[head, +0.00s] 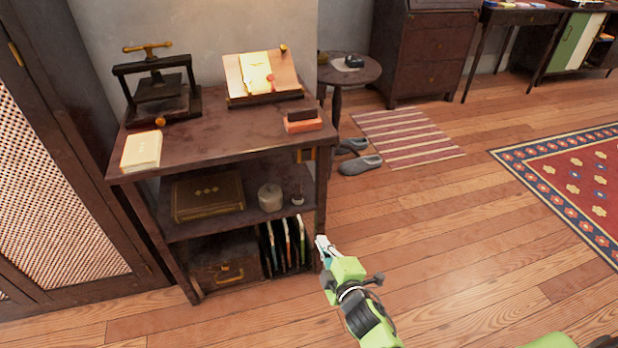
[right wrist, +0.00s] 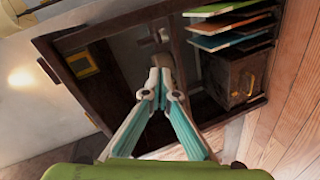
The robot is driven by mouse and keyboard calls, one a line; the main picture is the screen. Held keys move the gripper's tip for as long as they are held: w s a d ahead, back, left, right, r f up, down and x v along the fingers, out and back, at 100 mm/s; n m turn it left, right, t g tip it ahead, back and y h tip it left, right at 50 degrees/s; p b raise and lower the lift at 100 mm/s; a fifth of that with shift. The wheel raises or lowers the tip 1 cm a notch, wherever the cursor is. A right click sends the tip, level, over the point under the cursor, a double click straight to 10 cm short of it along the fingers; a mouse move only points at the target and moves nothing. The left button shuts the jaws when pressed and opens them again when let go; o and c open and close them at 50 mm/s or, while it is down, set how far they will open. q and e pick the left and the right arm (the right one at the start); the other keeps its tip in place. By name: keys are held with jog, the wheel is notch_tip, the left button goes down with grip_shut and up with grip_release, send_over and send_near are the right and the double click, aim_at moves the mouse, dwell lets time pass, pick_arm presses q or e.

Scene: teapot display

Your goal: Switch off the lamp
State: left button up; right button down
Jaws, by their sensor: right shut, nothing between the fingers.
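I cannot make out a lamp in either view. A bright patch of light (right wrist: 22,78) shows on the pale wall in the right wrist view. My right gripper (head: 321,241) is beside the lower right front corner of the dark wooden shelf unit (head: 220,112) in the head view. Its fingers are shut and empty. In the right wrist view the closed fingertips (right wrist: 160,74) point toward the open shelf; whether they touch anything there cannot be told. My left gripper is not in view.
A round table (head: 360,72) and slippers (head: 360,165) stand behind. Floor to the right is clear.

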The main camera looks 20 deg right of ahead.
aim_at(306, 153)
pick_arm(q)
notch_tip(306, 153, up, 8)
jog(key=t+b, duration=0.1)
jog(key=b, duration=0.4)
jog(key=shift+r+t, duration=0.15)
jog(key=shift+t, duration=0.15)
pick_arm(e)
notch_tip(306, 153, up, 14)
jog(key=w+d+n+t, duration=0.1)
jog(key=w+n+t, duration=0.1)
jog(key=n+t, duration=0.1)
jog(key=shift+w+n+t, duration=0.2)
jog(key=shift+n+t, duration=0.1)
jog(key=shift+t, duration=0.4)
jog(key=shift+w, duration=0.1)
